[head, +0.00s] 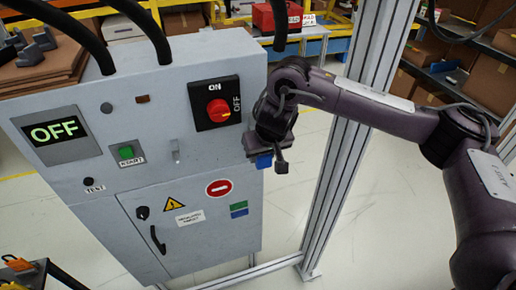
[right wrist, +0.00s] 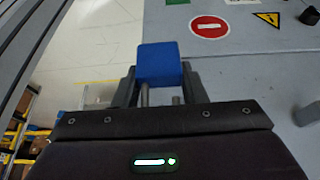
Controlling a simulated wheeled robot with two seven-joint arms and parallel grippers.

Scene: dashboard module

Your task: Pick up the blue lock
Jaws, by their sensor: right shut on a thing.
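The blue lock (head: 263,161) is between the fingers of my right gripper (head: 270,163), at the right edge of the grey cabinet, below the red rotary switch. In the right wrist view the lock's blue body (right wrist: 158,63) sits between the two dark fingers of my right gripper (right wrist: 161,82), which is shut on it. Its metal shackle legs point back toward the palm. The lock appears clear of the cabinet front, but the exact gap cannot be told. My left gripper is not in view.
The grey cabinet (head: 185,95) carries a red rotary switch (head: 218,110), an OFF display (head: 56,131) and a green button (head: 126,152). A metal frame post (head: 345,150) stands right of it, close to my right arm. Pale floor lies between and beyond.

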